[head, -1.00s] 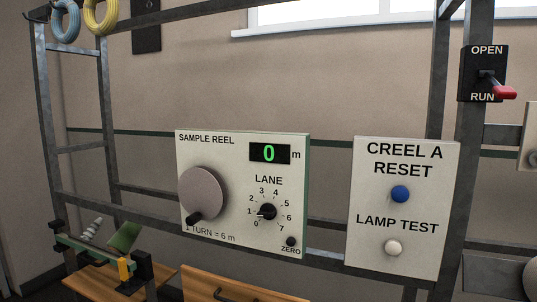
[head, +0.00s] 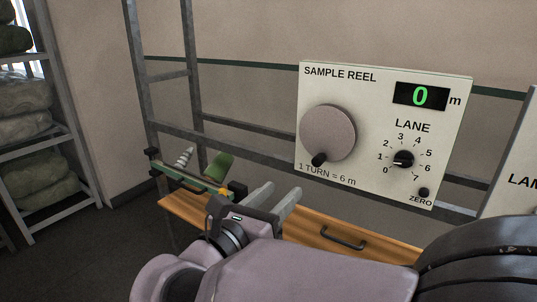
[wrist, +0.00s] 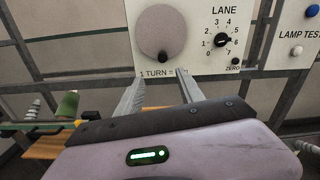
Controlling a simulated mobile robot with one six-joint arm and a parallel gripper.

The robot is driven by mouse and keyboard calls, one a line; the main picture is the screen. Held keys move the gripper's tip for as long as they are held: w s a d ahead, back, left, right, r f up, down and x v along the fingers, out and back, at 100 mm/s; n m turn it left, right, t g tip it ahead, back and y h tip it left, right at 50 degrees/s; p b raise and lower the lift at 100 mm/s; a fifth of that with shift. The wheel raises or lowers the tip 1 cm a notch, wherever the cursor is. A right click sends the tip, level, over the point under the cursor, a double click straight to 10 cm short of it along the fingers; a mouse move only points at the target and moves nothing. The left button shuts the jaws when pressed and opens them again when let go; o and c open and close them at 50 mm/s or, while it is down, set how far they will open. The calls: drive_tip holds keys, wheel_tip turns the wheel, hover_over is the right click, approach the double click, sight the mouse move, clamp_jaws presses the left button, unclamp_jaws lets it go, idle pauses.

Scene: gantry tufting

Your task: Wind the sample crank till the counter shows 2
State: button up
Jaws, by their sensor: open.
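The sample reel panel (head: 365,185) is a cream box on the frame. Its crank is a round grey disc (head: 328,132) with a black knob (head: 319,159) at its lower left edge. The counter (head: 420,95) shows a green 0 beside "m". Printed below the disc is "1 TURN = 6 m". My gripper (head: 279,199) is open and empty, below and to the left of the knob in the head view. In the wrist view the fingers of my gripper (wrist: 160,82) point up at the panel, with the crank knob (wrist: 162,57) beyond them, apart from them.
The lane dial (head: 403,158) and a black zero button (head: 424,192) are right of the crank. A wooden drawer (head: 375,243) with a handle lies below. A small rack with a green cone (head: 219,166) stands left of my gripper. Shelves (head: 78,180) hold bundles at far left.

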sight(315, 164)
drive_tip(key=b+x, duration=0.2)
drive_tip(key=x, duration=0.5)
drive_tip(key=b+x, duration=0.1)
drive_tip(key=x, duration=0.7)
drive_tip(key=shift+d+f+b, duration=0.2)
drive_tip(key=shift+d+b, duration=0.2)
drive_tip(key=shift+d, duration=0.05)
drive_tip(key=shift+w+d+r, duration=0.1)
drive_tip(key=shift+w+d, duration=0.2)
drive_tip(key=shift+w, duration=0.1)
drive_tip(key=shift+c, duration=0.5)
clamp_jaws()
